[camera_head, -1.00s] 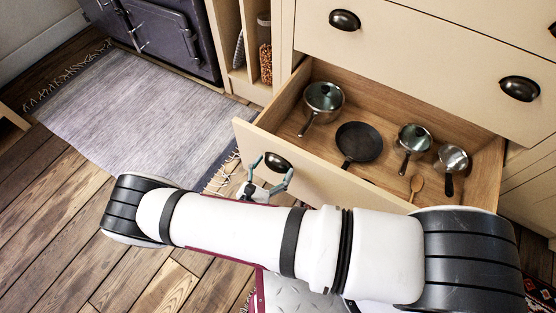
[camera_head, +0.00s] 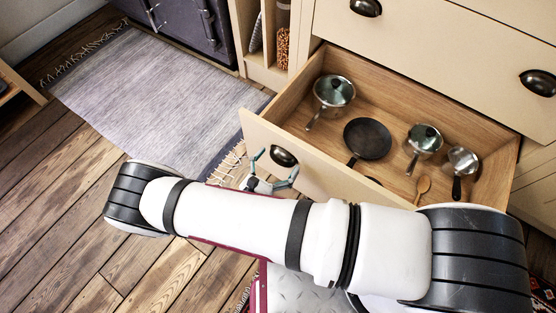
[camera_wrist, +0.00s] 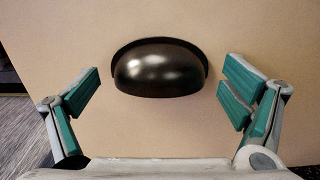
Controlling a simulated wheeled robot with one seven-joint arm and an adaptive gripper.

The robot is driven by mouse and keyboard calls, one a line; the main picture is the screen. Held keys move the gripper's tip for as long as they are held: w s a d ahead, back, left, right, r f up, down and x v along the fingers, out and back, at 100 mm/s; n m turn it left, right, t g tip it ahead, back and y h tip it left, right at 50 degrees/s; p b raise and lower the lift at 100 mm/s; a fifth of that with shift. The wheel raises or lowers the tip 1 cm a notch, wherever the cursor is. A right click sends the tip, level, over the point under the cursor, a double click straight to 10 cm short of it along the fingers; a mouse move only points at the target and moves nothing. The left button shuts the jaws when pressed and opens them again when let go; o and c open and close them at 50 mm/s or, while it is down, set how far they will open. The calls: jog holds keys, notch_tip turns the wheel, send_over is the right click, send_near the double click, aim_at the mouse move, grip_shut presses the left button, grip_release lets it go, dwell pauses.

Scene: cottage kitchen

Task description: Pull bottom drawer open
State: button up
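The bottom drawer (camera_head: 310,172) is cream-fronted and stands well out from the cabinet, with its wooden inside in view. Its dark cup handle (camera_head: 284,156) is near the left end of the front; my arm hides the lower right of that front. In the wrist view the handle (camera_wrist: 159,68) is centred. My gripper (camera_head: 272,168) is in front of the handle.
The drawer holds a lidded pot (camera_head: 333,92), a black frying pan (camera_head: 367,138), two smaller pans and a wooden spoon (camera_head: 423,187). Closed drawers (camera_head: 450,50) are above. A grey rug (camera_head: 150,95) lies left before a dark stove (camera_head: 190,25). Wooden floor (camera_head: 60,200) is clear at left.

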jog(key=shift+a, duration=0.1)
jog(key=v, duration=1.2)
dwell(0.4)
